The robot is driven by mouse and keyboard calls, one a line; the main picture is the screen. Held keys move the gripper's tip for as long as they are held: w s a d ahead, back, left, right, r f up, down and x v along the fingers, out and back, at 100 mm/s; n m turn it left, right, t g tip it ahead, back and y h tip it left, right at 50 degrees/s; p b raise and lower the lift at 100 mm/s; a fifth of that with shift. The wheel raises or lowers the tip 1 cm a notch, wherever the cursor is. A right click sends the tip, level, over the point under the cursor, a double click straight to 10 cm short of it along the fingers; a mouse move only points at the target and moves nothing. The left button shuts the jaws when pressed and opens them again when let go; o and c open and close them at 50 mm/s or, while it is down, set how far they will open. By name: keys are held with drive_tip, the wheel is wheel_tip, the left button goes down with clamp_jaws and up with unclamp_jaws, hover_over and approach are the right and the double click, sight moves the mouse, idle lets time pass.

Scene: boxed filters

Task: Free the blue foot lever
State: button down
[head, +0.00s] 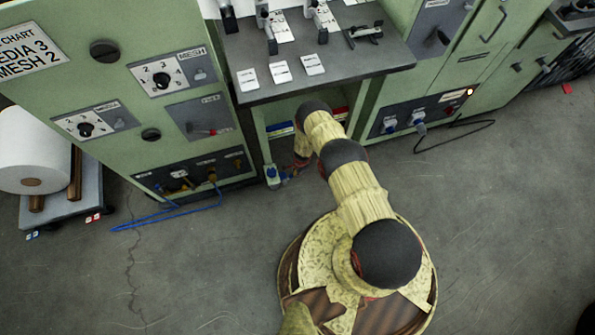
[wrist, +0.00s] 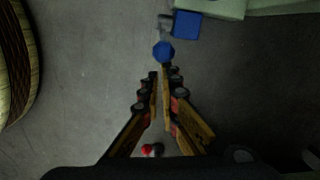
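A blue foot lever (head: 272,172) shows in the head view low at the front of the bench's left leg, close to the floor. In the wrist view a blue block (wrist: 187,25) with a grey fitting lies at the top, and a faceted blue knob (wrist: 163,52) sits below it. I cannot tell which blue part is the lever itself. My gripper (wrist: 160,73) points at the knob, its tips just short of it or touching it. A narrow gap shows between the fingers, with nothing visibly held. In the head view my gripper (head: 290,172) is small, right of the lever.
A black cable (head: 455,133) lies right.

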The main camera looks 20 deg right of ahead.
drive_tip(key=shift+s+a+r, duration=0.1)
drive_tip(key=shift+s+a, duration=0.05)
drive_tip(key=shift+a, duration=0.25)
wheel_tip(320, 180, up, 7)
drive_tip(key=d, duration=0.1)
drive_tip(key=shift+d+r, duration=0.15)
idle(0.5)
drive_tip(key=shift+s, duration=0.1)
